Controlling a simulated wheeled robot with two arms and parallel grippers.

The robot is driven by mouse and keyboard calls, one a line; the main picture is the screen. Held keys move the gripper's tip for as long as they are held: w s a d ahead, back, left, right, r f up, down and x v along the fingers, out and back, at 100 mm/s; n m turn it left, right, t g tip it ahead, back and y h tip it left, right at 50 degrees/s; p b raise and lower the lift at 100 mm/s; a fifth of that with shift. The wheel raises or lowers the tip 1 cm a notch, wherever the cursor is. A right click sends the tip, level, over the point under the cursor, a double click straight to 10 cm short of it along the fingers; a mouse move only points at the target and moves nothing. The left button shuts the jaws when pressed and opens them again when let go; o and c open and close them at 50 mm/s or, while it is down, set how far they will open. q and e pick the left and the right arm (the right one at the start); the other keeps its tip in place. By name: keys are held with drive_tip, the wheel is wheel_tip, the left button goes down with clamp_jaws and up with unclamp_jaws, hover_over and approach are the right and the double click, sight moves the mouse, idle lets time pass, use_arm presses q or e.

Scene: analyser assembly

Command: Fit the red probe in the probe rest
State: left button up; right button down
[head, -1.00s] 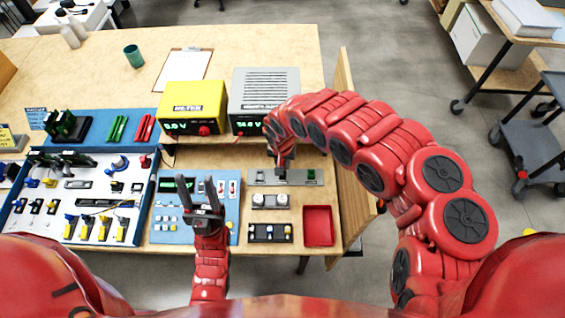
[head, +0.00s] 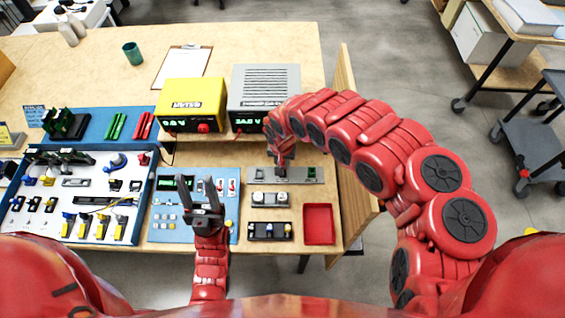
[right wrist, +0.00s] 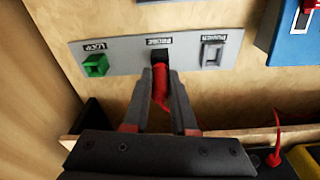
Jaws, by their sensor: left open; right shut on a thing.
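The red probe (right wrist: 160,88) is between the fingers of my right gripper (right wrist: 160,75), which is shut on it. Its far end meets the black middle holder (right wrist: 158,58), whose upside-down label seems to read PROBE; I take this as the probe rest. The fingers hide part of the probe, so I cannot tell how deep it sits. The holder is on a grey panel (right wrist: 118,55), which also shows in the head view (head: 262,174) under my right gripper (head: 282,168). My left gripper (head: 203,188) is open and empty over the blue panel board (head: 160,228).
A red lead (right wrist: 277,130) hangs nearby. The yellow meter (head: 190,96) and grey supply (head: 265,90) stand behind. A red tray (head: 319,224) and wooden side wall (head: 352,170) are to the right.

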drive_tip(key=shift+f+b, duration=0.4)
drive_tip(key=shift+c, duration=1.6)
unclamp_jaws()
drive_tip(key=shift+r+p, duration=3.15)
drive_tip(key=shift+r, duration=0.45)
